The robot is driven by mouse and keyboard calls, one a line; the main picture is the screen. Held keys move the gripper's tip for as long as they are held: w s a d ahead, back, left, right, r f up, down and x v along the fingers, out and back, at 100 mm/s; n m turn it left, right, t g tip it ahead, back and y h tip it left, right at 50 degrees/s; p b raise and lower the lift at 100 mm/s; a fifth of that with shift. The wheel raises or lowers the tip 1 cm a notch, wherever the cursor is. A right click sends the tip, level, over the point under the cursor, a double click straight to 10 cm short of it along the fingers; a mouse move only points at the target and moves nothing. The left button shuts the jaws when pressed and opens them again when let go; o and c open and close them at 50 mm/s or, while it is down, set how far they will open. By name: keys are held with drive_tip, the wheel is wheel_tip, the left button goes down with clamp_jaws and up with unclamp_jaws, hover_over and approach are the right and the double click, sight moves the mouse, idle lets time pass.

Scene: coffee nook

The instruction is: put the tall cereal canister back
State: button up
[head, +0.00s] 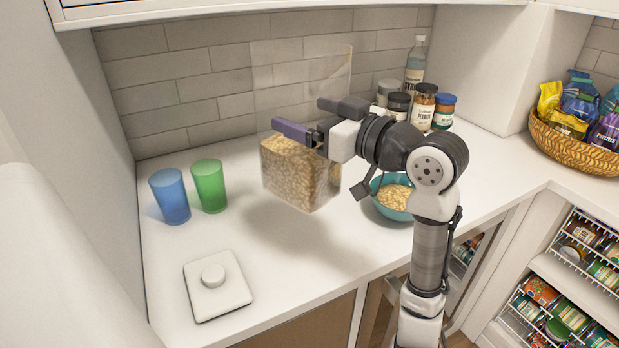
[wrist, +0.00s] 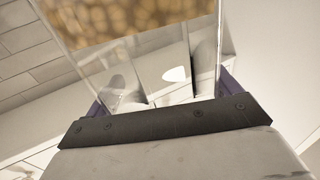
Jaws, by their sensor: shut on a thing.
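The tall clear cereal canister (head: 300,175) is about half full of cereal and open at the top. It is upright and seems raised off the counter, with a shadow below it to the left. My gripper (head: 303,122) is shut on the canister across its walls, around mid-height. The wrist view shows the clear canister wall (wrist: 180,65) between the fingers (wrist: 160,100), with cereal near the top of the picture. A white square lid with a round knob (head: 217,287) lies on the counter at the front left.
A teal bowl with cereal (head: 377,205) stands right of the canister, partly behind my arm. A blue cup (head: 170,196) and green cup (head: 209,186) stand left. Several jars (head: 424,105) and a bottle (head: 415,65) stand at the back. A snack basket (head: 570,145) is far right.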

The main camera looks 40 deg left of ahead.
wheel_tip(320, 180, down, 12)
drive_tip(key=shift+f+p, duration=0.1)
drive_tip(key=shift+p, duration=0.5)
drive_tip(key=shift+f, duration=0.2)
drive_tip(key=o, duration=1.1)
drive_tip(key=shift+d+r, duration=0.1)
drive_tip(key=shift+r, duration=0.15)
drive_tip(key=d+b, duration=0.3)
drive_tip(key=d, duration=0.8)
drive_tip(key=shift+d+b, duration=0.3)
drive_tip(key=shift+d, duration=0.1)
